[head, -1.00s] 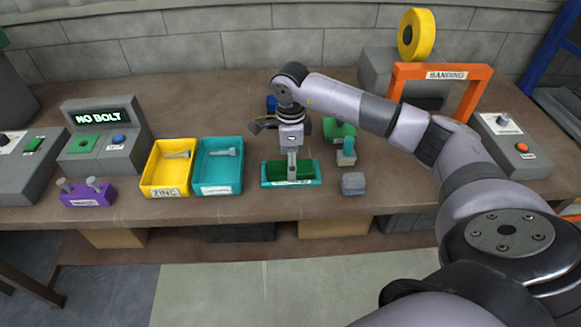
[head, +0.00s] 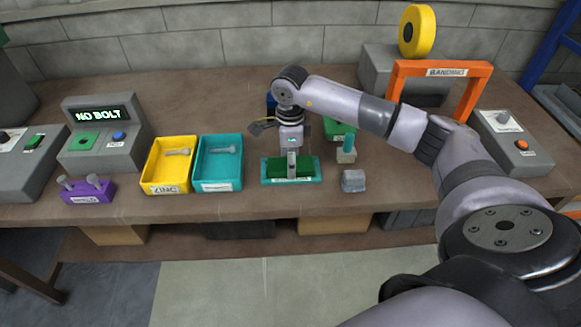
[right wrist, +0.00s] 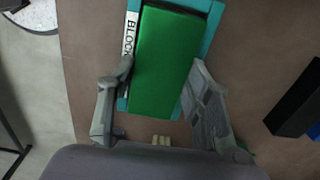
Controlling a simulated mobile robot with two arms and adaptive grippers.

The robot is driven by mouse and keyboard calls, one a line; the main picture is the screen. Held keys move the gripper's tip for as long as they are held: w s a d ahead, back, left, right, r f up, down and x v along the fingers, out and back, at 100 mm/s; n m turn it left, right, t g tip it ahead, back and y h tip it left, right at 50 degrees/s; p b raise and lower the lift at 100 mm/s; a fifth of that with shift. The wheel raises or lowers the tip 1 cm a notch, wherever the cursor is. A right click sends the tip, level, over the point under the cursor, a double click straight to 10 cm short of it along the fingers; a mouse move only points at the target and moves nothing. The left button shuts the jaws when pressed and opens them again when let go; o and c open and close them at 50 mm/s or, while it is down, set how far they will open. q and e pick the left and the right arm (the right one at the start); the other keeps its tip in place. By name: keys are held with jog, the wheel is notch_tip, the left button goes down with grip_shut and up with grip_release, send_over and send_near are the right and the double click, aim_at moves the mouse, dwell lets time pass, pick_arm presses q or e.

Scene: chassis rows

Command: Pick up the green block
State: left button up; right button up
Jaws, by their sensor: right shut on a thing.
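The green block (right wrist: 165,62) lies in a shallow teal tray (right wrist: 212,12) with a label beginning "BLOCK" along one side. In the head view the block (head: 277,168) is partly covered by my right gripper (head: 292,172), which reaches down over it from above. In the right wrist view my right gripper (right wrist: 163,78) has one finger at each long side of the block and is shut on it. The block looks still seated in the tray; I cannot tell any lift. My left gripper is not in view.
Left of the tray stand a teal bin (head: 225,185) and a yellow bin (head: 158,188) with bolts. A purple holder (head: 88,194) is farther left. Right are a small grey block (head: 353,181) and a teal-topped piece (head: 348,146). An orange frame (head: 398,75) stands behind right.

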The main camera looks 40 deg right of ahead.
grip_shut()
jog(key=shift+r, duration=0.1)
